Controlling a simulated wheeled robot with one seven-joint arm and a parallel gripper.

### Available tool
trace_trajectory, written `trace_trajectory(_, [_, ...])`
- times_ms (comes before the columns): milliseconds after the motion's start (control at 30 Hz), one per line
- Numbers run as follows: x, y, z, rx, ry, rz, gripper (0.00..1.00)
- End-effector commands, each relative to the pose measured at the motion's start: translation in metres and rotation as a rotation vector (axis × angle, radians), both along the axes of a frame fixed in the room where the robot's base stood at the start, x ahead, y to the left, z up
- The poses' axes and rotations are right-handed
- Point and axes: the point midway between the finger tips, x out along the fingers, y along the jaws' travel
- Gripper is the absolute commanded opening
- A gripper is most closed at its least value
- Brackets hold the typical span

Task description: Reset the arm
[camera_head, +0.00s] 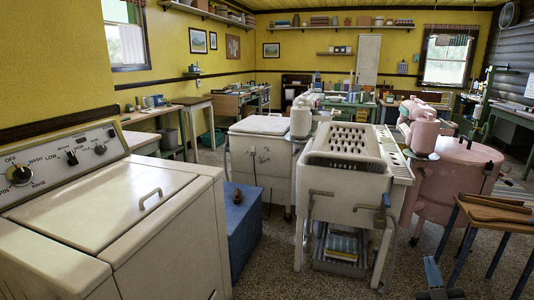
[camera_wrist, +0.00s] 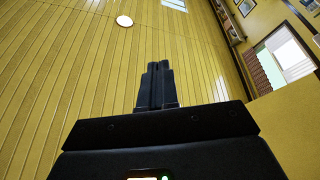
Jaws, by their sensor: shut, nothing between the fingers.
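My gripper (camera_wrist: 157,84) shows in the wrist view, with its two dark fingers together and nothing between them. It points up toward the yellow plank ceiling (camera_wrist: 85,90) and touches nothing that I can see. A window (camera_wrist: 283,57) and wall shelves (camera_wrist: 225,18) show at the right of that view. I cannot make out my gripper for certain in the head view.
A cream washer (camera_head: 130,195) fills the near left. A blue box (camera_head: 248,225) stands beside it. A white wringer washer (camera_head: 345,185) stands in the middle, a pink one (camera_head: 455,185) to its right. A wooden-topped stand (camera_head: 500,215) is at the right edge. Speckled floor (camera_head: 275,275) shows between them.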

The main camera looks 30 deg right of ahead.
Motion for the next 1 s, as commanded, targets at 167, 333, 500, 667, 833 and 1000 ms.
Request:
trace_trajectory(167, [-0.025, 0.073, -0.003, 0.032, 0.093, 0.225, 0.0])
trace_trajectory(333, [-0.057, 0.148, -0.007, 0.121, 0.176, 0.41, 0.0])
trace_trajectory(500, [-0.098, 0.224, -0.005, 0.258, 0.254, 0.56, 0.0])
trace_trajectory(667, [-0.141, 0.291, 0.009, 0.421, 0.317, 0.663, 0.0])
trace_trajectory(833, [-0.177, 0.346, 0.034, 0.595, 0.357, 0.722, 0.0])
trace_trajectory(1000, [-0.196, 0.374, 0.053, 0.706, 0.374, 0.737, 0.0])
